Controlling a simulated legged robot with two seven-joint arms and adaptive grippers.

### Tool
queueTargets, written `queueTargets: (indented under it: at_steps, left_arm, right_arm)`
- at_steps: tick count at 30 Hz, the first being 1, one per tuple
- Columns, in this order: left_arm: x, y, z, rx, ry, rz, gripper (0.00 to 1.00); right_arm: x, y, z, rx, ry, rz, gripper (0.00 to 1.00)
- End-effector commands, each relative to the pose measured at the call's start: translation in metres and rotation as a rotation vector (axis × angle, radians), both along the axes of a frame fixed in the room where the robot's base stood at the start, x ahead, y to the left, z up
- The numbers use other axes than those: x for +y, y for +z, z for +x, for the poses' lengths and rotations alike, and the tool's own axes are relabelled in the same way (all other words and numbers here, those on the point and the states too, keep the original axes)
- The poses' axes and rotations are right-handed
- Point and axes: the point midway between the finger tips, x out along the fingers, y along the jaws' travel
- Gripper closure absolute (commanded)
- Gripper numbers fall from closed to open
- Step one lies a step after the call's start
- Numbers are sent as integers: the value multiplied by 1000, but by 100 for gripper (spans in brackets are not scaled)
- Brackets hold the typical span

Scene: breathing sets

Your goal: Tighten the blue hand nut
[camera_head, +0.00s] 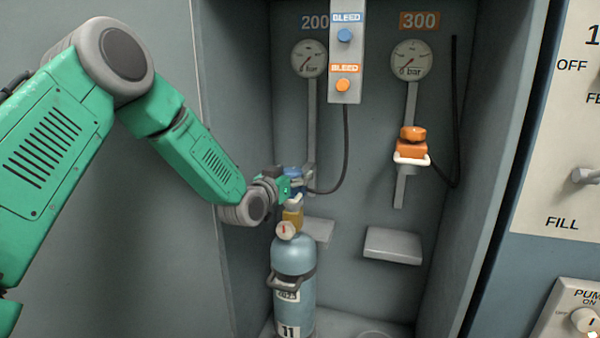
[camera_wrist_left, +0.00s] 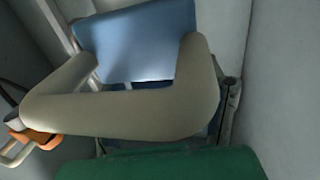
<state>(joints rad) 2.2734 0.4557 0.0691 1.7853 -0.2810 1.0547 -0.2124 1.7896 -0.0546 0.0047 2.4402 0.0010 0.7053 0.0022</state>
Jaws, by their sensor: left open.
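The blue connector with its hand nut (camera_head: 294,173) sits above the cylinder valve, below the 200 gauge. It is partly hidden by my left gripper (camera_head: 284,187), which is open right beside it. I cannot tell if the fingers touch the nut. In the left wrist view a blue block (camera_wrist_left: 140,45) fills the upper middle, with a pale U-shaped handle (camera_wrist_left: 120,112) in front of it. A green part of my gripper shows along the bottom edge; the fingertips are not clear there. My right gripper is not in view.
A blue-grey cylinder (camera_head: 293,265) marked 11 stands upright in the bay below. An orange connector (camera_head: 411,148) hangs at the right, also in the wrist view (camera_wrist_left: 42,138). A bleed panel (camera_head: 346,55) is above. A grey shelf (camera_head: 393,245) juts out at the right.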

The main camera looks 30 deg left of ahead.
Motion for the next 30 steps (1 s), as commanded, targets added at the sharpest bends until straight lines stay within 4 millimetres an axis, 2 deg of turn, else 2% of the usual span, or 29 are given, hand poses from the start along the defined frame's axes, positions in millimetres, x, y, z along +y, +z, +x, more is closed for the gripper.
queueTargets:
  at_steps: [5, 8, 9, 10, 20, 30]
  left_arm:
    - [2, -1, 0, 1, 1, -1, 34]
    - [2, -1, 1, 1, 1, -1, 66]
    - [2, -2, 1, 1, 1, -1, 80]
    - [2, -2, 1, 2, 1, -1, 86]
    - [1, -2, 1, 4, 28, 0, 86]
    - [-1, 0, 1, 5, 225, 2, 86]
  right_arm:
    - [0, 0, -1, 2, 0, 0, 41]
    - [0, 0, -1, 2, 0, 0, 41]
    - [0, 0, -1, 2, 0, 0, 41]
    - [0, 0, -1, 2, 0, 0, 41]
    - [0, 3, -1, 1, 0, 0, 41]
    - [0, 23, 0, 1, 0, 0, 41]
